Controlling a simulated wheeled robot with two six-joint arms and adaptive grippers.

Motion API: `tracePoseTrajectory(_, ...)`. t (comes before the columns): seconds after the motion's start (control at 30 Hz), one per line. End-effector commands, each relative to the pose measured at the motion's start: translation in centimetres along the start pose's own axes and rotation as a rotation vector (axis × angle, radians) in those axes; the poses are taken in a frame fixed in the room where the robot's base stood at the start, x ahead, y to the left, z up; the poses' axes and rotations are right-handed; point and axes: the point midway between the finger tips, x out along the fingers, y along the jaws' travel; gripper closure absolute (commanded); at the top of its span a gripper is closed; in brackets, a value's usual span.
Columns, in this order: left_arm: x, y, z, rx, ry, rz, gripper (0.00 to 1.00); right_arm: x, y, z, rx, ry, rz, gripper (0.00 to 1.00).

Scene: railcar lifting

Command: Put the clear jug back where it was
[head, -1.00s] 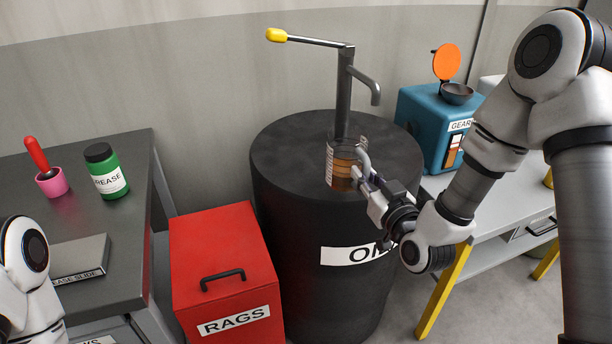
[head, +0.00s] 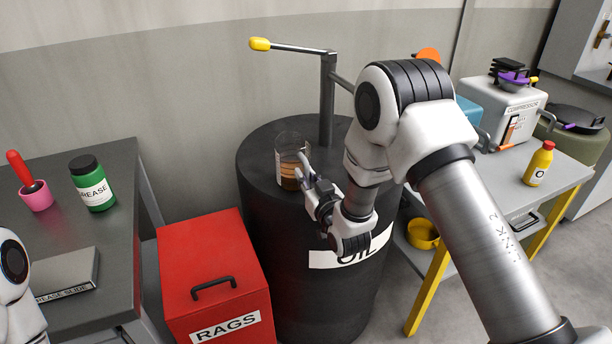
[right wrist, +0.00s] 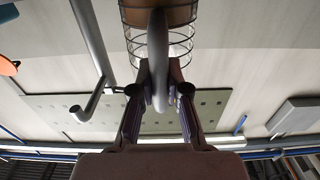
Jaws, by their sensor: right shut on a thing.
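The clear jug (head: 291,158) has scale marks and brown liquid in its lower part. It is upright over the left part of the top of the black oil drum (head: 262,238). I cannot tell whether its base touches the drum. My right gripper (head: 304,176) is shut on the jug's handle from the right front. In the right wrist view the grey handle (right wrist: 158,62) runs between the fingers (right wrist: 159,95), with the jug (right wrist: 158,38) beyond. The pump (head: 327,100) stands on the drum behind the jug, its spout partly hidden by my right arm. My left gripper is out of view.
A red rags bin (head: 215,270) stands left of the drum. The dark bench (head: 95,225) at left holds a green grease jar (head: 92,183) and a pink cup (head: 37,196). The right table (head: 560,172) holds a compressor (head: 498,110) and a yellow bottle (head: 539,164).

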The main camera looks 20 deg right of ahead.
Motion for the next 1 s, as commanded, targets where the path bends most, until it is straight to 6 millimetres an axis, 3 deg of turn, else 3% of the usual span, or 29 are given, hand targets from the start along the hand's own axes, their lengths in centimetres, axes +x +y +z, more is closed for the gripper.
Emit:
tracePoseTrajectory(0.03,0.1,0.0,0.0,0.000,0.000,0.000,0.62,0.0,0.0,0.2,0.000,0.000,0.000,0.78)
tracePoseTrajectory(0.1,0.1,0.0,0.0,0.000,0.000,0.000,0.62,0.0,0.0,0.1,0.000,0.000,0.000,0.60)
tracePoseTrajectory(0.47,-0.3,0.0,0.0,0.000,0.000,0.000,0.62,-0.2,0.0,-0.3,0.000,-0.001,0.000,0.60)
tracePoseTrajectory(0.57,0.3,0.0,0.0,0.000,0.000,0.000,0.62,-1.8,0.0,0.0,0.001,-0.003,0.000,0.60)
tracePoseTrajectory(0.9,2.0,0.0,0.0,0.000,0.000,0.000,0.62,-10.1,0.0,0.0,0.002,-0.002,0.000,0.60)
tracePoseTrajectory(1.0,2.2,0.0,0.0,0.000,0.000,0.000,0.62,-11.5,0.0,-0.1,0.000,-0.002,0.000,0.60)
